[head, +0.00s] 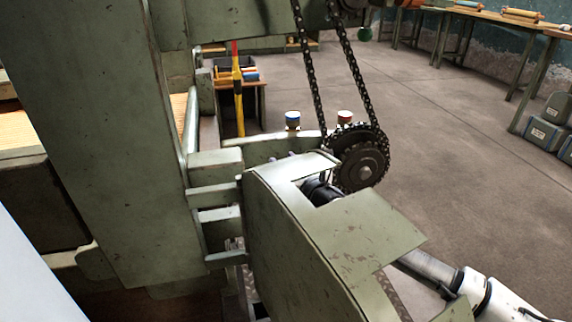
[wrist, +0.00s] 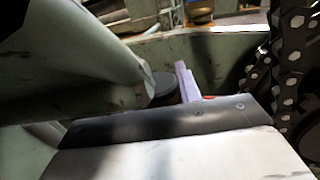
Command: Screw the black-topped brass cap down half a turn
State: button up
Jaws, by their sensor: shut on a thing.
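In the wrist view, a dark round top (wrist: 160,86), seemingly the black-topped cap, shows beside a pale lilac finger of my gripper (wrist: 178,86). A green machine part on the left covers much of it, so its brass side and the other finger are hidden. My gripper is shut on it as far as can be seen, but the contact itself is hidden. In the head view my arm comes in from the lower right behind the green guard, and neither the cap nor the fingertips can be made out.
A green guard (head: 310,240) stands close around my arm. A chain and sprocket (head: 362,165) are just beyond; the chain also shows at right in the wrist view (wrist: 290,60). A blue-topped brass cap (head: 293,121) and a red-topped one (head: 345,117) stand behind. Open floor lies right.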

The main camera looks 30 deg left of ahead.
jog(key=o, duration=1)
jog(key=shift+d, duration=0.1)
jog(key=v, duration=1.3)
jog(key=shift+s+d, duration=0.2)
jog(key=shift+d, duration=0.1)
